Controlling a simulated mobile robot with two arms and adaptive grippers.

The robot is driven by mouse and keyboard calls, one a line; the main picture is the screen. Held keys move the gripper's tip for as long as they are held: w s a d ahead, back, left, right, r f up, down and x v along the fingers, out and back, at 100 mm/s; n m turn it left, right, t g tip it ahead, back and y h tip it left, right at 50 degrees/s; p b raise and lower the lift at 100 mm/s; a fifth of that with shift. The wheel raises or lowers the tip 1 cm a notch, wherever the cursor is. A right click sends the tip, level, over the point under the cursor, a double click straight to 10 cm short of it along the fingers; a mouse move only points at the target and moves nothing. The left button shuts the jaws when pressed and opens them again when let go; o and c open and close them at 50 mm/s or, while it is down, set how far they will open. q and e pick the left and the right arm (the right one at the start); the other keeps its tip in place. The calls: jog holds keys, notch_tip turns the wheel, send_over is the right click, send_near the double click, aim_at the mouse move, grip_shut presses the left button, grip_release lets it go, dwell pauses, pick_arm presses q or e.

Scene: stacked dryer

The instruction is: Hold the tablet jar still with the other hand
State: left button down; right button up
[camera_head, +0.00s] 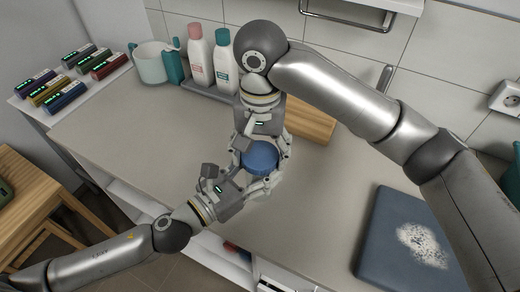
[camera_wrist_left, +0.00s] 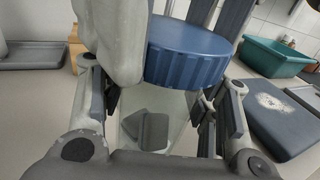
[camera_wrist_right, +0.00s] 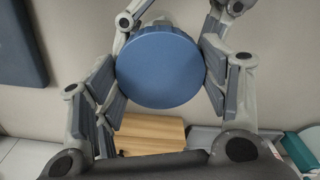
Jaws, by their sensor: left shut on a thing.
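The tablet jar stands upright on the counter, with a round blue lid (camera_head: 260,155). In the left wrist view its clear body (camera_wrist_left: 175,130) shows grey shapes inside, below the ribbed blue lid (camera_wrist_left: 187,55). My left gripper (camera_head: 256,184) is shut on the jar's body from the front, below the lid. My right gripper (camera_head: 262,146) reaches down from behind. In the right wrist view its fingers stand on both sides of the lid (camera_wrist_right: 160,66), open and very close to its rim. The jar's base is mostly hidden by my grippers.
A wooden block (camera_head: 310,122) is behind the jar. A dark blue board (camera_head: 385,235) with white powder lies at right. Counter at left is clear.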

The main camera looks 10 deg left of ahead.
jog(key=shift+o, duration=1.2)
jog(key=shift+r, duration=2.3)
jog(key=shift+c, duration=0.2)
